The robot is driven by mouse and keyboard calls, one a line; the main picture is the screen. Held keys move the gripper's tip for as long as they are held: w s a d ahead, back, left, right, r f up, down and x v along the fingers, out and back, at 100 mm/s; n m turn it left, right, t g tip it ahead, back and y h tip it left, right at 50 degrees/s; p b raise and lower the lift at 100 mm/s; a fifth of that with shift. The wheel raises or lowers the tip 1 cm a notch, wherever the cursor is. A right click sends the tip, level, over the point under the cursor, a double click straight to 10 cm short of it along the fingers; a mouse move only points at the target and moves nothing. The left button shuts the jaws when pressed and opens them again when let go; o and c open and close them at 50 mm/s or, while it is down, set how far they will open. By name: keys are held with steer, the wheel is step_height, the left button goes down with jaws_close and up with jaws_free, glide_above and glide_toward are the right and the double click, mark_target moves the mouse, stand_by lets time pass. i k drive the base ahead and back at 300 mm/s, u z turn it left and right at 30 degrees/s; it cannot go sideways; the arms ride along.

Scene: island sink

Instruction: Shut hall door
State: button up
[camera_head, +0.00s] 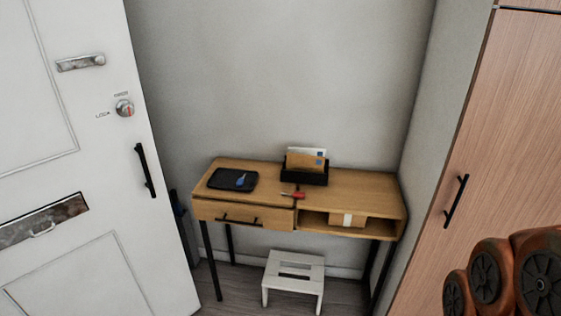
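A white door (118,190) fills the left side of the view, taken to be the hall door. Its right edge stands in front of the grey wall with no frame showing beside it, so it looks open. The hinge side is out of view. My gripper is not in view; orange-brown rounded parts with black discs, likely my arm, show at the lower right.
A wooden desk (349,185) stands against the wall, with a black tray (214,181) and a letter holder (304,176) on it. A white stool (293,259) is under it. A wood-grain cupboard (482,130) is at right. Little floor shows.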

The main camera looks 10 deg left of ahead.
mark_target(65, 132)
steer(key=u, duration=2.3)
steer(key=i, duration=1.2)
steer(key=u, duration=0.15)
